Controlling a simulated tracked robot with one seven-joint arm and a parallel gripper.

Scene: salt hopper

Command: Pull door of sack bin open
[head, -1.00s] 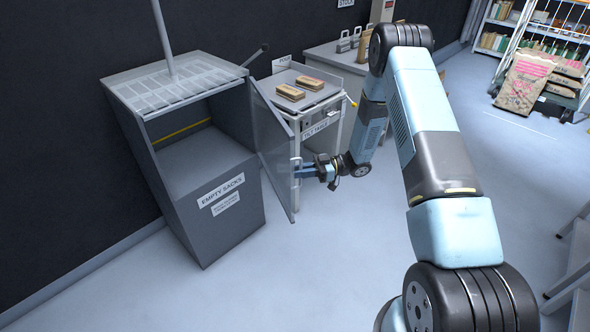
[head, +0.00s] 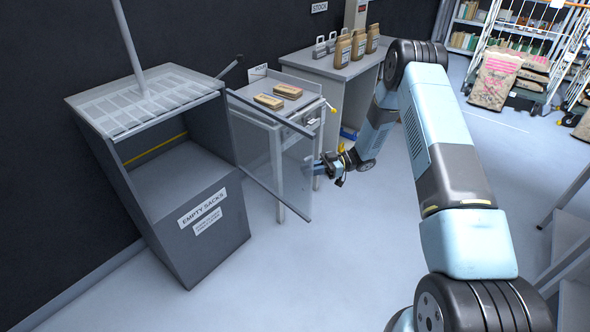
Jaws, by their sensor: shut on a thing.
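The grey sack bin (head: 170,225), labelled EMPTY SACKS, stands at the left with its front opening uncovered and its inside dark and empty-looking. Its door (head: 262,150) is swung out from the right side of the opening and stands well open. The door looks partly see-through, with the cart behind showing through it. My gripper (head: 318,166) is at the free edge of the door and shut on its handle. The handle itself is mostly hidden by the fingers.
A rack (head: 495,80) with sacks is at the far right. The floor (head: 330,265) in front is clear.

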